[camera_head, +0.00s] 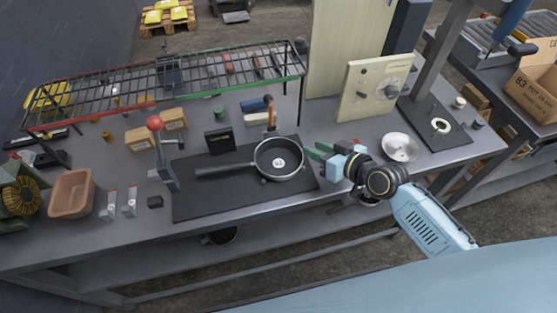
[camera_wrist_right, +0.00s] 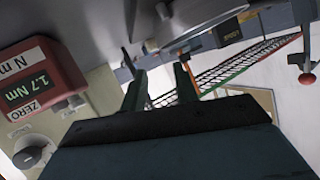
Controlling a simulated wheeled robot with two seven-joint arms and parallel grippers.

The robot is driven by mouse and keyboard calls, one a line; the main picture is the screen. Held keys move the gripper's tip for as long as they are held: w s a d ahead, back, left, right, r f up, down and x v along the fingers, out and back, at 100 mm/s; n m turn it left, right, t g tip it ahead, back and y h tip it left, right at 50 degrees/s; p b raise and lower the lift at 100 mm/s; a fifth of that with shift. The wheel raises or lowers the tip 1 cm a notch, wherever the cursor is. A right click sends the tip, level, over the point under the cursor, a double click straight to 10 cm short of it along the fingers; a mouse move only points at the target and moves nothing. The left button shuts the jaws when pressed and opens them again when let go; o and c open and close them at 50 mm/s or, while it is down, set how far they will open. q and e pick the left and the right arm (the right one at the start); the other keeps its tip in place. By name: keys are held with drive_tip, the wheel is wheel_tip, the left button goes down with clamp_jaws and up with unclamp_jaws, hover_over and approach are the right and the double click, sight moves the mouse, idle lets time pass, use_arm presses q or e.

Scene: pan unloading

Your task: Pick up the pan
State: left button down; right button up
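A dark round pan (camera_head: 280,161) lies on a black mat (camera_head: 190,209) on the workbench, its long handle (camera_head: 222,171) pointing left. A small light disc (camera_head: 280,162) is inside the pan. My right gripper (camera_head: 318,151) is just right of the pan's rim, apart from the handle. In the right wrist view, its two fingers (camera_wrist_right: 160,85) are spread with nothing between them. A pan-like shape (camera_wrist_right: 200,22) shows at the top of that view, partly cut off. My left gripper is not in view.
A wire rack (camera_head: 170,82) stands behind the mat. A dark labelled box (camera_head: 220,141) and a red-knobbed lever (camera_head: 160,150) stand near the handle. The mat's front is clear.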

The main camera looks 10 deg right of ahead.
sight(296, 146)
drive_tip(key=shift+x, duration=1)
drive_tip(key=shift+w+a+f, duration=0.75)
drive_tip(key=shift+w, duration=0.15)
drive_tip(key=shift+w+a+f, duration=0.75)
drive_tip(key=shift+w, duration=0.15)
drive_tip(key=shift+s, duration=0.1)
clamp_jaws()
